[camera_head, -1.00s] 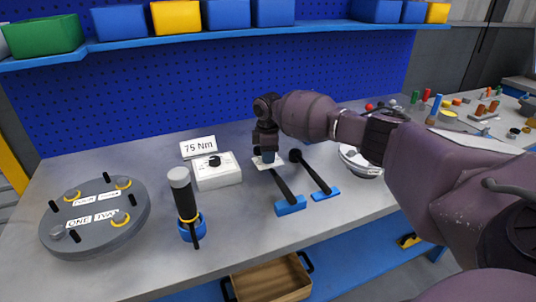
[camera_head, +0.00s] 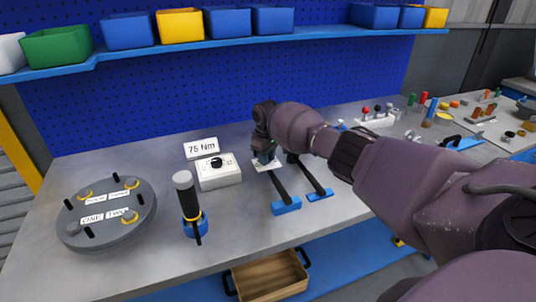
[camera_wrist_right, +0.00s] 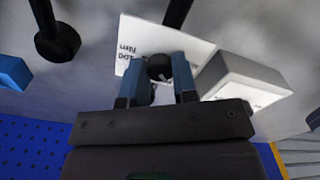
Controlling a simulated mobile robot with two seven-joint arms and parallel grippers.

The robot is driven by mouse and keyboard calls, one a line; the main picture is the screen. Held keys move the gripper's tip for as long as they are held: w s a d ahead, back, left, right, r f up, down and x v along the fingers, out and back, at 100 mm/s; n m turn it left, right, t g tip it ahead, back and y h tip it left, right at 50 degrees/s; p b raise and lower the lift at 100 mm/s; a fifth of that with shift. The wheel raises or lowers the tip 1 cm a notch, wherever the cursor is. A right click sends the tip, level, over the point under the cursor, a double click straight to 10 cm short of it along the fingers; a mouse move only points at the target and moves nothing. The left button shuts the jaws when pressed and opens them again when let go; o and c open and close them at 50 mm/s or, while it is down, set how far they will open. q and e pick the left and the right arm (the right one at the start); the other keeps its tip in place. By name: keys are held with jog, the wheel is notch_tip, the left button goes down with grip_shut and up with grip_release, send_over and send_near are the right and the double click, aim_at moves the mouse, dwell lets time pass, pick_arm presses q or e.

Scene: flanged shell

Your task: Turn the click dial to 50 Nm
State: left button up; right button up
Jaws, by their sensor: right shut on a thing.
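A white box (camera_head: 219,178) with a black dial knob (camera_head: 216,163) on top stands mid-bench. A sign reading "75 Nm" (camera_head: 201,148) stands behind it. My right gripper (camera_head: 266,157) is to the right of the box, low over a white plate (camera_head: 262,166) at the far end of a black-handled tool (camera_head: 278,187). In the right wrist view, my right gripper's blue fingers (camera_wrist_right: 158,75) are shut on a small black round knob (camera_wrist_right: 160,69) at the white plate (camera_wrist_right: 135,45). The plate's print is too small to read surely. My left gripper is out of view.
A second black-handled tool (camera_head: 314,178) lies just right of the first. A blue shelf with bins (camera_head: 180,26) runs above. The front bench is mostly clear.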

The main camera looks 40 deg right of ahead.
jog(key=shift+r+m, duration=0.1)
jog(key=shift+m, duration=0.6)
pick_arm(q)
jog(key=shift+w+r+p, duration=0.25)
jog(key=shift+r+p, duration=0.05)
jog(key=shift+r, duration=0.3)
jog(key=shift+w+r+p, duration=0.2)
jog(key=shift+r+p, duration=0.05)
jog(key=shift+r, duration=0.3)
pick_arm(e)
jog(key=shift+m, duration=0.7)
jog(key=o, duration=0.9)
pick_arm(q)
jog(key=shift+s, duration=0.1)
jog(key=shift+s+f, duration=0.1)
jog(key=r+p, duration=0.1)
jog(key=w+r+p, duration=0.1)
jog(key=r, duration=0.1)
pick_arm(e)
notch_tip(320, 180, up, 11)
jog(key=shift+f, duration=0.2)
